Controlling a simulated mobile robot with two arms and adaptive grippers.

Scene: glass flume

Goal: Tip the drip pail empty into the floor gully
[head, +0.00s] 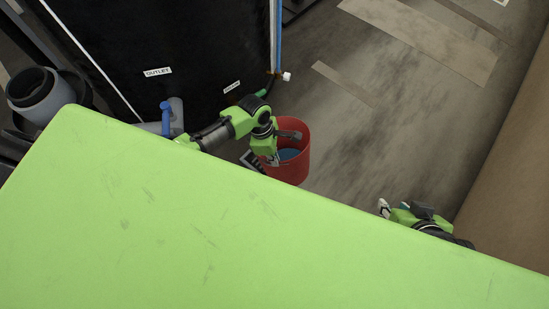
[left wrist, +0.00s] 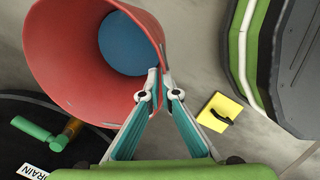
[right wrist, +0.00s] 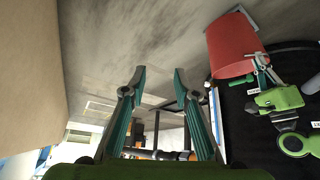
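The red drip pail (head: 297,172) stands beside the black tank in the head view, with blue inside it (head: 289,154). It looks about upright; I cannot tell if it touches the floor. My left gripper (left wrist: 159,76) is closed on the pail's rim, one finger on each side of the wall. The pail fills the upper left of the left wrist view (left wrist: 65,60) and shows in the right wrist view (right wrist: 228,47). My right gripper (right wrist: 160,78) is open and empty, away from the pail.
The black tank (head: 185,45) with an OUTLET label and a blue-handled valve (head: 167,118) stands behind my left arm. A brown wall (head: 510,170) bounds the right. Floor beyond the pail is clear.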

